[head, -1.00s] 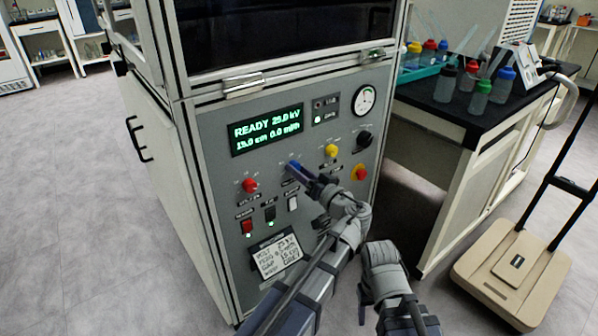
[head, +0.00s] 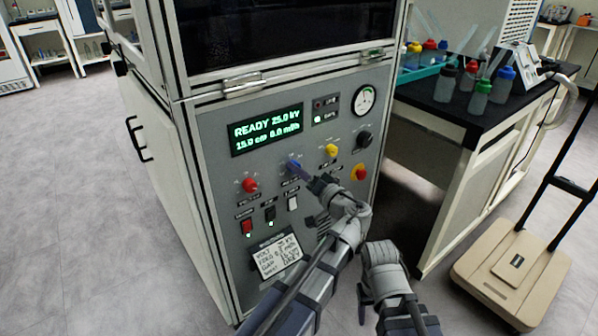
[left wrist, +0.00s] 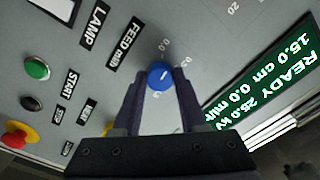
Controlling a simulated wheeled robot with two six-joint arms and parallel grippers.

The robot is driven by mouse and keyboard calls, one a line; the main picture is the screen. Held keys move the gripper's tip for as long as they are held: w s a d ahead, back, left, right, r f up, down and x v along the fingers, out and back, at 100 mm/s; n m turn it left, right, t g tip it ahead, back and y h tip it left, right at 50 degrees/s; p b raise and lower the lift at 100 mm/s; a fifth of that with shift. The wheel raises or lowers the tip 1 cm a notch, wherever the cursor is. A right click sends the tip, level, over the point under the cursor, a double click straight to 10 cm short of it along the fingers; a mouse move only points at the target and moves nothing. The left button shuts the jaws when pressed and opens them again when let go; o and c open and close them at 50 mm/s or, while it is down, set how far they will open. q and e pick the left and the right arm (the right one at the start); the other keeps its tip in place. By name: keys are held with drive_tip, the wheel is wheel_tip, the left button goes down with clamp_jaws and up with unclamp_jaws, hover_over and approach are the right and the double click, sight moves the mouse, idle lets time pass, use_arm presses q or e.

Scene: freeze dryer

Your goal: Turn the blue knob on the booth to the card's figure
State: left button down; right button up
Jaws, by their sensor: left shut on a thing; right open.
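The blue knob (head: 293,167) is on the booth's grey front panel (head: 215,165), below the green display (head: 267,130). My left gripper (head: 303,176) is at the knob. In the left wrist view the blue knob (left wrist: 160,74) sits between the fingertips of my left gripper (left wrist: 160,84), which is shut on it. Its white pointer mark shows, with a 0.0 scale mark close by. The display reads READY 25.0 kV, 15.0 cm, 0.0 ml/h. The handwritten card (head: 276,257) is low on the panel; its feed figure is too small to read surely. My right gripper (head: 366,303) is open, low and apart from the panel.
A red knob (head: 250,185), a yellow knob (head: 331,151), a black knob (head: 363,139) and a red-and-yellow stop button (head: 360,173) surround the blue knob. A bench (head: 430,110) with bottles stands right. A beige trolley (head: 510,270) stands on the floor.

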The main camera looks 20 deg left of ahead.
use_arm(q)
drive_tip(key=shift+m, duration=3.6)
drive_tip(key=shift+c, duration=2.2)
unclamp_jaws()
drive_tip(key=shift+s, duration=0.1)
